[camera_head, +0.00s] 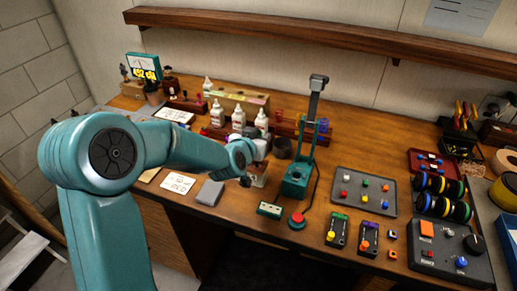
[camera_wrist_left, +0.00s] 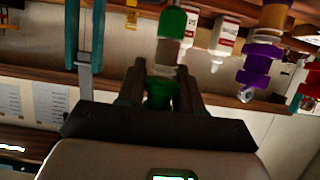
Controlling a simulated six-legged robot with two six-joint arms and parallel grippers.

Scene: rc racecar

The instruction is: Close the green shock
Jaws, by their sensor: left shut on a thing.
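In the left wrist view, the green shock (camera_wrist_left: 170,24) has a green end at the top, a pale middle below it, and a darker green part (camera_wrist_left: 160,95) between my fingers. My left gripper (camera_wrist_left: 160,76) is shut on that green part. In the head view, my left gripper (camera_head: 259,160) is above the bench, left of the teal press, and the green shock cannot be made out there. A purple shock (camera_wrist_left: 262,58) is to the right of the held one in the wrist view, apart from my fingers. My right gripper is not in view.
The teal press (camera_head: 295,185) stands just right of my left gripper. White bottles (camera_head: 217,113) stand behind my left arm. A grey tray (camera_head: 361,195) with coloured pieces and a red button (camera_head: 297,220) are on the wooden bench. A shelf (camera_head: 300,36) runs along the wall.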

